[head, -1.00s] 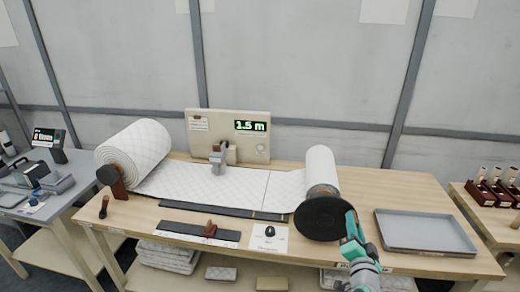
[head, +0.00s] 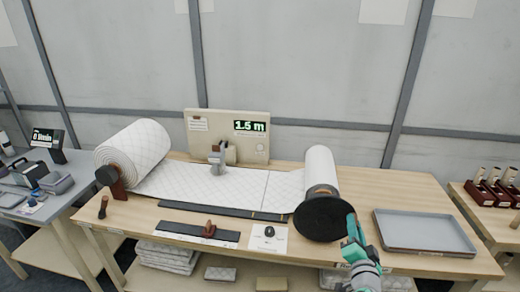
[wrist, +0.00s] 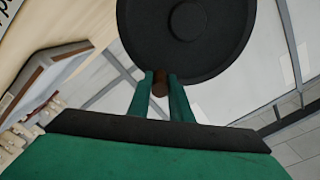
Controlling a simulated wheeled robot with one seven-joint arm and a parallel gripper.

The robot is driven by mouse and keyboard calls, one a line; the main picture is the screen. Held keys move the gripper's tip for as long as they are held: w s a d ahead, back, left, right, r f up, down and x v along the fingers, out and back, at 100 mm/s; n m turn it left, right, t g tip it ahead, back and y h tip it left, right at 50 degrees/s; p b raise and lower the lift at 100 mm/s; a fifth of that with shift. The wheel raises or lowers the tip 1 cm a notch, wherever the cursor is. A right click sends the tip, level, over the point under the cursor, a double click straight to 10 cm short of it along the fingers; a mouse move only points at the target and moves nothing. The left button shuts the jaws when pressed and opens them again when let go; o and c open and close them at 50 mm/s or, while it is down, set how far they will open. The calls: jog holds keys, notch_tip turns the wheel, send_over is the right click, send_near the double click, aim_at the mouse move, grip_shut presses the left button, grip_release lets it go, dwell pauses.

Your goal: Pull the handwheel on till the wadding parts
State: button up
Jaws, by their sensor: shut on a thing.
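The black handwheel (head: 324,219) is on the front end of the right-hand wadding roll (head: 320,166). My gripper (head: 352,226) is at the wheel's right edge. In the wrist view my gripper (wrist: 160,84) is shut on the wheel's brown knob (wrist: 160,88), below the black disc (wrist: 185,35). The white quilted wadding (head: 210,184) runs flat from the big left roll (head: 140,149) to the right roll. A thin line crosses the sheet near its right part; the sheet looks whole there. The counter display (head: 249,126) reads 1.5 m.
A grey tray (head: 424,250) lies to the right of my gripper. A dark bar (head: 222,210) lies along the wadding's front edge. A second dark strip with a brown knob (head: 209,229) and a white card (head: 268,243) lie nearer the front.

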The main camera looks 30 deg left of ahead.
jog(key=shift+w+d+f, duration=0.1)
jog(key=shift+d+f, duration=0.25)
jog(key=shift+d+f, duration=0.2)
jog(key=shift+f, duration=0.35)
jog(key=shift+d+f, duration=0.15)
jog(key=shift+f, duration=0.35)
jog(key=shift+f, duration=0.1)
jog(key=shift+w+f, duration=0.1)
jog(key=shift+f, duration=0.7)
